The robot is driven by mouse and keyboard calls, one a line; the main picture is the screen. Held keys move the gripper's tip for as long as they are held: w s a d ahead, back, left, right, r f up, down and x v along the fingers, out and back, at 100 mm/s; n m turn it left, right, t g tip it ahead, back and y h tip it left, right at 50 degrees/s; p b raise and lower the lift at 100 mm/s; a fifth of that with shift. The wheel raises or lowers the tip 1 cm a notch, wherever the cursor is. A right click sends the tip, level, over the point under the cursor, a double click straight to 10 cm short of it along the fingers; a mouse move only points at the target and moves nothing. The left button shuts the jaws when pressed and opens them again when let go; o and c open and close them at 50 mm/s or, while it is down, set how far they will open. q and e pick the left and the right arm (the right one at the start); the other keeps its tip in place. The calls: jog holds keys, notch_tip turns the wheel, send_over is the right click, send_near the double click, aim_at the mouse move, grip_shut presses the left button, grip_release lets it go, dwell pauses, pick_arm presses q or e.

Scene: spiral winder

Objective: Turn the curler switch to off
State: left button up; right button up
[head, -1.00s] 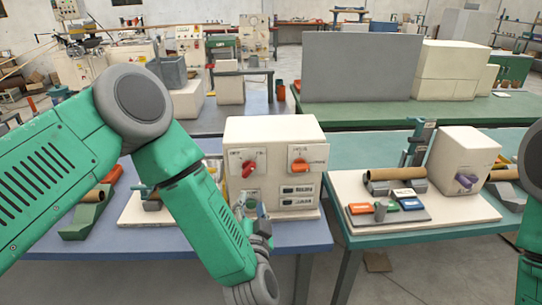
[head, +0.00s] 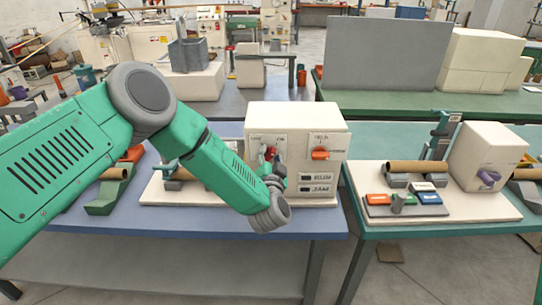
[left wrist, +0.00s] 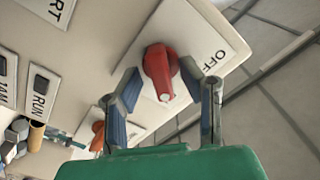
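The cream control box (head: 333,112) stands on the blue table, with a red knob (head: 268,152) on the left of its front and an orange knob (head: 320,154) on the right. My left gripper (head: 275,160) is at the red knob and partly hides it in the head view. In the left wrist view, the red knob (left wrist: 160,66) sits on a white plate (left wrist: 205,42) marked OFF. The fingers of my left gripper (left wrist: 163,84) are spread on either side of the knob, with gaps visible. My right gripper is out of view.
On the right, a teal table (head: 400,232) holds a cream box with a purple knob (head: 489,178) and a cardboard tube (head: 418,167). A brown tube (head: 114,173) lies on the left.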

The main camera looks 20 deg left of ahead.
pick_arm(q)
jog(key=shift+a, duration=0.1)
grip_shut()
jog(key=shift+n, duration=0.5)
jog(key=n+b, duration=0.1)
jog(key=n, duration=0.1)
jog(key=shift+r+n, duration=0.1)
jog(key=shift+n, duration=0.3)
jog(key=n+b, duration=0.2)
jog(key=n, duration=0.2)
jog(key=shift+a+n, duration=0.15)
jog(key=shift+n, duration=0.15)
jog(key=n+b, duration=0.3)
jog(key=n, duration=0.2)
jog(key=shift+a, duration=0.1)
jog(key=shift+a+r+n+b, duration=0.1)
jog(key=shift+n+b, duration=0.55)
jog(key=shift+n, duration=0.55)
